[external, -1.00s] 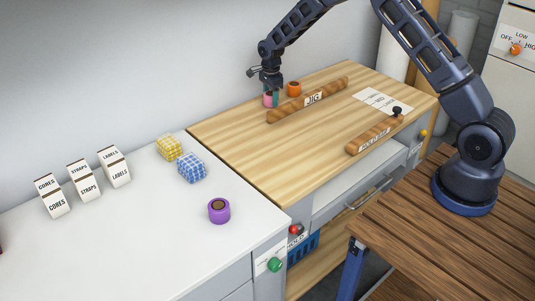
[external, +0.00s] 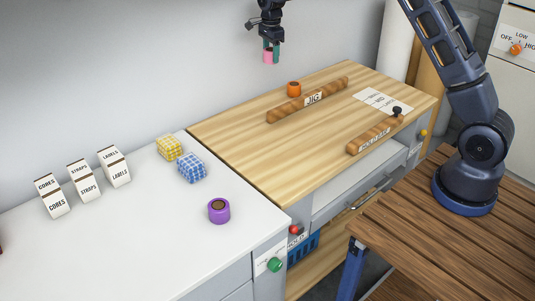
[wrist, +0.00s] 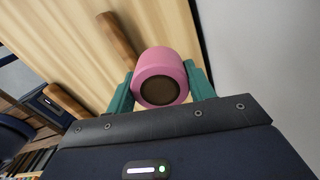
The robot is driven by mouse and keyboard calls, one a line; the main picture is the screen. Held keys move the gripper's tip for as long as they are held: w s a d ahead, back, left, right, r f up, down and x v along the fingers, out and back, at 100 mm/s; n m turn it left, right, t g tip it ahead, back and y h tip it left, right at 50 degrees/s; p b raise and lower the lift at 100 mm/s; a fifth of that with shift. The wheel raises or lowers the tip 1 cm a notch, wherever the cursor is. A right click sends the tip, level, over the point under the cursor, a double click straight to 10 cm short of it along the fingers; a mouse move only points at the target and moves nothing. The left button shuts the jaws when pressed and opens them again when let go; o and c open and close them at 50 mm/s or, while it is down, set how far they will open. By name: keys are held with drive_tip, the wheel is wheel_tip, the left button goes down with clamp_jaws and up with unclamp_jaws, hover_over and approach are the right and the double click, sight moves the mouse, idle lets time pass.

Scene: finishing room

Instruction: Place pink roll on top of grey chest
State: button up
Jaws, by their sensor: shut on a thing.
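The pink roll (external: 268,57) is held between the teal fingers of my gripper (external: 271,52), high above the back of the wooden worktop (external: 250,135). In the wrist view the pink roll (wrist: 177,58) sits between both fingers, its dark round core facing the camera. My gripper is shut on it, and nothing else touches the roll. I cannot tell for sure which unit is the grey chest. A grey drawer unit (external: 330,205) stands under the wooden worktop, and another grey cabinet front (external: 232,276) is under the white counter.
A second wooden bar (external: 372,138) lies near the front edge. A purple roll (external: 219,213), blue (external: 192,169) and yellow (external: 169,148) patterned blocks sit on the white counter (external: 130,235). The worktop's left part is clear.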

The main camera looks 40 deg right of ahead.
drive_tip(key=shift+r, duration=0.5)
drive_tip(key=shift+w+a, duration=0.1)
drive_tip(key=shift+a, duration=0.3)
drive_tip(key=w+a+n, duration=0.1)
drive_tip(key=a+n, duration=0.2)
drive_tip(key=a, duration=1.6)
drive_tip(key=n, duration=0.6)
hover_over(149, 198)
wheel_tip(149, 198, down, 20)
drive_tip(key=shift+r, duration=0.1)
drive_tip(key=o, duration=1)
